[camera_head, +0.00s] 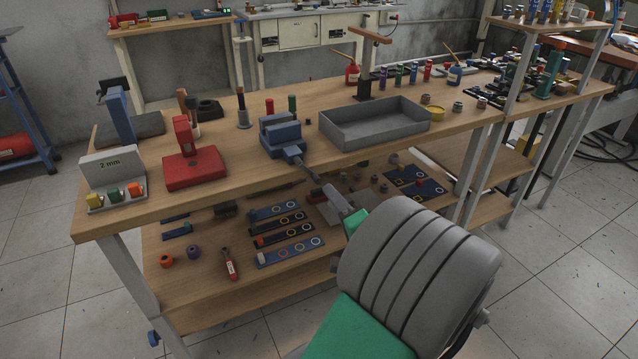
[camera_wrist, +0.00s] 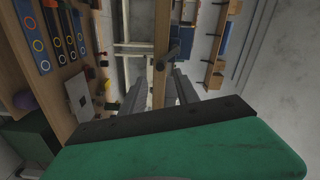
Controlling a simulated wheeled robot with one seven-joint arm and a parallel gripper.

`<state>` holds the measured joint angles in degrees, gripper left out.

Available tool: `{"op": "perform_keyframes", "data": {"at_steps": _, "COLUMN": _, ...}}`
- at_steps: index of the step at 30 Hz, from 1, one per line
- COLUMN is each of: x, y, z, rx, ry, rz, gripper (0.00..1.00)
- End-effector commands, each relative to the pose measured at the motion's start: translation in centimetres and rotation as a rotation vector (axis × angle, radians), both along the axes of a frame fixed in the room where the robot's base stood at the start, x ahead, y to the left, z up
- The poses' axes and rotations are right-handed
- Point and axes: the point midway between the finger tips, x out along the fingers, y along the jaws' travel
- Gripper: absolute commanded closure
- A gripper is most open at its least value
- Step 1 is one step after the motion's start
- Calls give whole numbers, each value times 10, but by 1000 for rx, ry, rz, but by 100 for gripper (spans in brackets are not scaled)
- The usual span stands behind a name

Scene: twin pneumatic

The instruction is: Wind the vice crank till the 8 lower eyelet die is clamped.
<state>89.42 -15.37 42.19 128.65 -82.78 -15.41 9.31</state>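The blue vice (camera_head: 282,137) stands at the front edge of the bench top, left of the grey tray. My gripper (camera_head: 312,174) reaches in from the lower right, its tip just in front of and below the vice. In the wrist view the two grey fingers (camera_wrist: 160,92) stand apart with a gap between them. A dark bar (camera_wrist: 174,52), perhaps the crank, shows ahead of the fingers by the wooden bench edge. Whether a finger touches it cannot be told. The vice jaws are small in view, and I cannot make out the 8 lower eyelet die.
A red press (camera_head: 195,165) and a 2 mm stand (camera_head: 112,175) with coloured blocks sit left of the vice. The grey tray (camera_head: 375,122) is close on its right. The lower shelf (camera_head: 200,290) holds ringed blue strips (camera_head: 289,253) and small parts. Floor is free in front.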

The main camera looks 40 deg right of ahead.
Motion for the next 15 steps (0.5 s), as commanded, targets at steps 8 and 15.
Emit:
{"op": "perform_keyframes", "data": {"at_steps": 8, "x": 36, "y": -8, "z": -1, "rx": -28, "ry": 8, "rz": 8, "gripper": 63}}
{"op": "perform_keyframes", "data": {"at_steps": 15, "x": 71, "y": -20, "z": 0, "rx": -25, "ry": 7, "rz": 4, "gripper": 63}}
